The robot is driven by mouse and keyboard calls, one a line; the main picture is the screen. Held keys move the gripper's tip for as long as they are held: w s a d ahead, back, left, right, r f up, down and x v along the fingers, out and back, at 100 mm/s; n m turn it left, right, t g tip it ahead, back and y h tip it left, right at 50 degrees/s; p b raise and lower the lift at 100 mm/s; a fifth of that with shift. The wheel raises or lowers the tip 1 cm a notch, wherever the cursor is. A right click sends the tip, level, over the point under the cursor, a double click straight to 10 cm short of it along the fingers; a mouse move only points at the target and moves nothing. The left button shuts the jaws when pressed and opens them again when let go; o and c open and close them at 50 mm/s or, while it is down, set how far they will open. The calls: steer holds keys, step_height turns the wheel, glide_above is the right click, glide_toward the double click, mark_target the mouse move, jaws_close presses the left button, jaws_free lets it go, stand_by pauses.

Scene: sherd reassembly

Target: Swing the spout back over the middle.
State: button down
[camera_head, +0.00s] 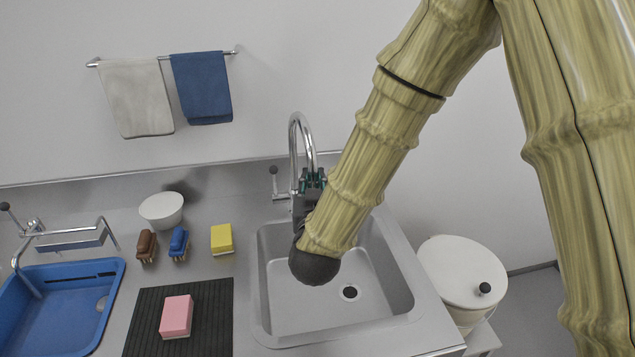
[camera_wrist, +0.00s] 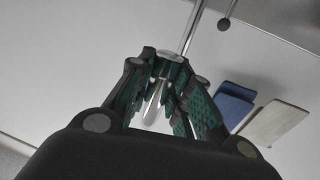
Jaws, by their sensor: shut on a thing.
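The chrome spout (camera_head: 296,135) rises behind the steel sink (camera_head: 262,290) and arches over in a narrow hook. Its outer end comes down near the basin's back edge, left of the basin's middle. My gripper (camera_head: 312,180) is shut on that descending end, its green-padded fingers on both sides of it. In the wrist view the spout (camera_wrist: 192,30) runs down between the fingers of my gripper (camera_wrist: 165,90). The fingers and my dark wrist hide part of the spout's tip. A ball-ended tap lever (camera_head: 274,178) stands left of the spout.
A white bowl (camera_head: 161,209), brown brush (camera_head: 146,246), blue brush (camera_head: 179,243) and yellow sponge (camera_head: 221,239) stand left. A pink block (camera_head: 176,316) lies on a black mat (camera_head: 215,330). A lidded white bin (camera_head: 455,275) stands right.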

steer(key=shift+s+a, duration=0.25)
steer(key=shift+a, duration=0.9)
steer(key=c, duration=1.3)
jaws_free()
steer(key=s, duration=1.2)
steer(key=shift+d, duration=0.2)
